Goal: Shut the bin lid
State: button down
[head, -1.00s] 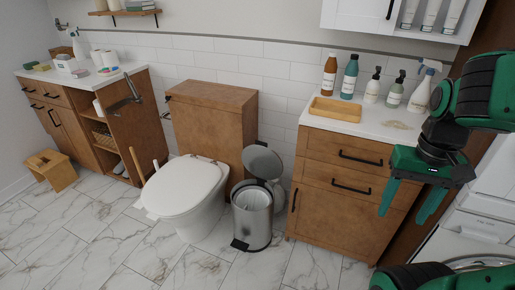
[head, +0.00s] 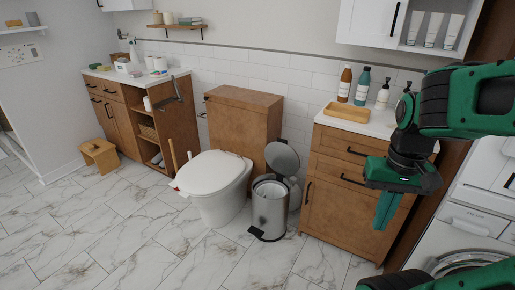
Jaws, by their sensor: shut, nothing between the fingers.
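The bin (head: 268,212) is a small metal pedal bin on the marble floor, between the toilet and the wooden drawer cabinet. Its round grey lid (head: 282,157) stands open, tilted up and back toward the wall. A light liner shows in the bin's mouth. The dark pedal (head: 258,235) is at the front foot. My gripper (head: 384,222) is shut and empty, pointing down in front of the cabinet at the right. It is well to the right of the bin and apart from it.
The white toilet (head: 210,177) stands close on the bin's left. The drawer cabinet (head: 320,193) is close on its right, with bottles and a wooden tray (head: 346,112) on top. A washing machine (head: 465,235) is at the far right. The floor in front of the bin is clear.

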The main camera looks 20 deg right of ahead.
aim_at(282, 158)
jog(key=u, duration=0.3)
jog(key=k, duration=0.75)
jog(key=z, duration=0.15)
jog(key=i, duration=0.65)
jog(key=z, duration=0.65)
jog(key=i, duration=1.5)
jog(key=u, duration=0.55)
